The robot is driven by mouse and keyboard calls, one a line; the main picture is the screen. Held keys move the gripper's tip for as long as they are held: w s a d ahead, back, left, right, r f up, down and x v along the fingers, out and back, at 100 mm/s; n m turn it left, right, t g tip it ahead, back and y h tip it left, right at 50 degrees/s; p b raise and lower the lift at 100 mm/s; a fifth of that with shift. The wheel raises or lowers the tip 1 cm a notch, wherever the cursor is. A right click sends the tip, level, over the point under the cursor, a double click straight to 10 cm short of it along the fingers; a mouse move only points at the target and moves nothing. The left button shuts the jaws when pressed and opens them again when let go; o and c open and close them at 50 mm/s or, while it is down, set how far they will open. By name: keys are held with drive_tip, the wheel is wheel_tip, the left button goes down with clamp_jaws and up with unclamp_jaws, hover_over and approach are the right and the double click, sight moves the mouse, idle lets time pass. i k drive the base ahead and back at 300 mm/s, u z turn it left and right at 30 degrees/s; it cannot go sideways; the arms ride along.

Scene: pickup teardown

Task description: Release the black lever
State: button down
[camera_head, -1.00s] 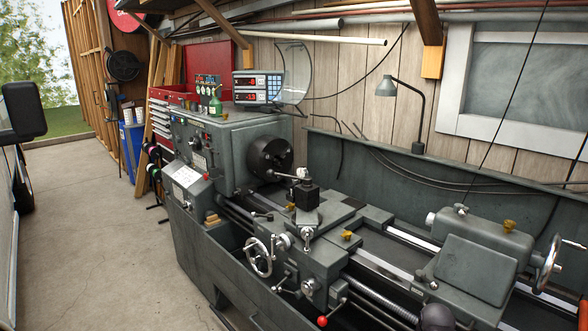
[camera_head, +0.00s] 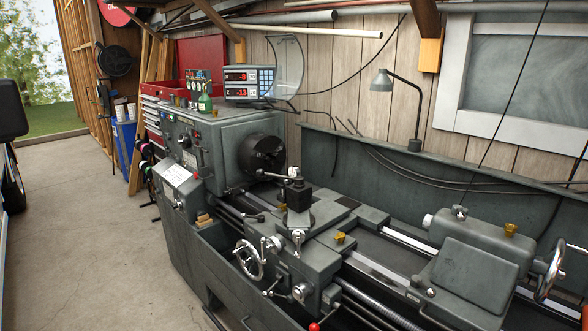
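A grey metal lathe (camera_head: 215,145) fills the middle and right of the head view. On its carriage is a dark tool post (camera_head: 299,195) with a lever (camera_head: 275,175) on top, pointing left. A dark lever (camera_head: 240,215) lies by the lead rods, left of the carriage. A short lever (camera_head: 271,289) is on the carriage apron, and a red-knobbed lever (camera_head: 314,326) is at the bottom edge. I cannot tell which of these is the black lever. My gripper is not in view.
The tailstock (camera_head: 475,265) with its handwheel (camera_head: 550,265) stands at the right. The carriage handwheel (camera_head: 250,260) sticks out in front. Bare concrete floor (camera_head: 85,240) is free left of the lathe. A work lamp (camera_head: 383,82) stands behind it.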

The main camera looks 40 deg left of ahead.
sight(299, 180)
drive_tip(key=z, duration=0.25)
drive_tip(key=k, duration=1)
drive_tip(key=u, duration=1.3)
drive_tip(key=i, duration=1)
drive_tip(key=z, duration=0.1)
